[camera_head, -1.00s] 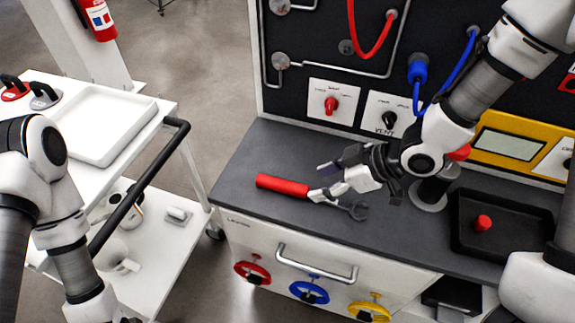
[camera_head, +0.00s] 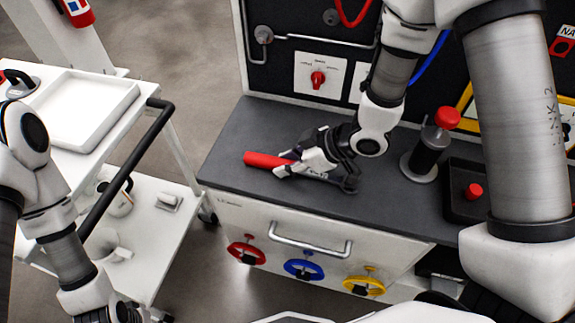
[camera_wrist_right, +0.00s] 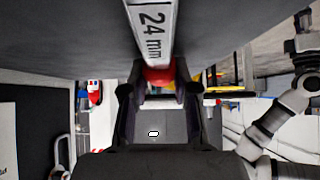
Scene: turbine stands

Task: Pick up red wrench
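The red wrench lies on the dark grey bench top; its red handle (camera_head: 264,160) points left and its dark open jaw (camera_head: 350,184) points right. My right gripper (camera_head: 286,163) is low over the bench, with its fingers on either side of the wrench near the handle's end. In the right wrist view, the grey shaft marked "24 mm" (camera_wrist_right: 152,32) is close up, and its red part shows between the open fingers (camera_wrist_right: 160,78). A firm grip is not visible. My left gripper (camera_head: 118,313) is cut off at the bottom edge; its fingers cannot be made out.
A black post with a red knob (camera_head: 428,148) stands right of my right gripper. A black tray (camera_head: 462,208) holds a red peg. Behind rises a panel with a red switch (camera_head: 318,79). A white cart (camera_head: 125,245) stands left. The bench's left end (camera_head: 240,135) is clear.

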